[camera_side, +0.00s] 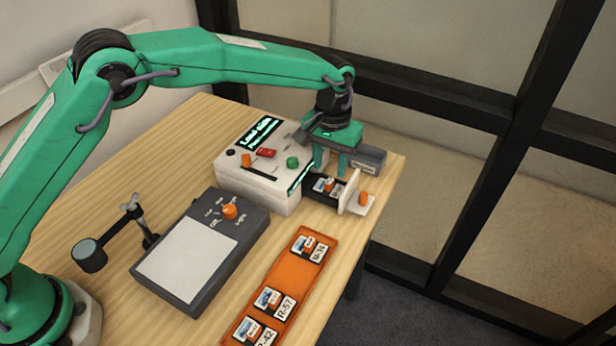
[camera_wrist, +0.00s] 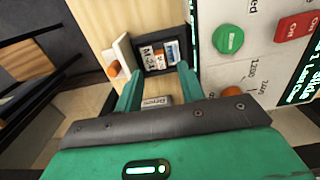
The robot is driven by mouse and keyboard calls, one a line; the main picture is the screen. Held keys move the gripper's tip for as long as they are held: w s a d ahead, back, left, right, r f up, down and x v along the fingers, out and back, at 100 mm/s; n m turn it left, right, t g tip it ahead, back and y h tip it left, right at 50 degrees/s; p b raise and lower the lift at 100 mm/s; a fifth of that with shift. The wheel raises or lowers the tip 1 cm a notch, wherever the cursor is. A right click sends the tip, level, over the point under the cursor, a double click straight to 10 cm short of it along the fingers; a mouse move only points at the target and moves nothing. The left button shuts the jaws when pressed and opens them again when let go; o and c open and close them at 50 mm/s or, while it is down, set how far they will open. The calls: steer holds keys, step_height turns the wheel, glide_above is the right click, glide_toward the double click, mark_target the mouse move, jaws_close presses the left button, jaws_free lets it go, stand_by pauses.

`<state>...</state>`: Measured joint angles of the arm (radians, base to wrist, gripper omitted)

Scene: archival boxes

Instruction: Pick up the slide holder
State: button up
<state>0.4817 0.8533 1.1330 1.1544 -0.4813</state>
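A slide holder (camera_side: 326,185) with a white label and an orange tab lies in the dark pulled-out drawer of the white machine. In the wrist view the slide holder (camera_wrist: 160,56) shows its printed label and a small blue picture, ahead of my fingertips. My gripper (camera_side: 330,170) is over the drawer, pointing down. Its two green fingers are apart with nothing held between them, as the wrist view of my gripper (camera_wrist: 158,84) also shows. The fingers hide little of the holder.
The white machine (camera_side: 262,198) stands left of the drawer, whose pale front (camera_side: 348,190) has an orange knob. A grey box (camera_side: 368,160) is behind my gripper. An orange tray (camera_side: 284,287) with three slide holders and a light panel (camera_side: 187,262) lie nearer. The table's right edge is close.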

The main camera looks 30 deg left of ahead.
mark_target(329, 182)
steer(key=shift+f, duration=2.6)
jaws_close()
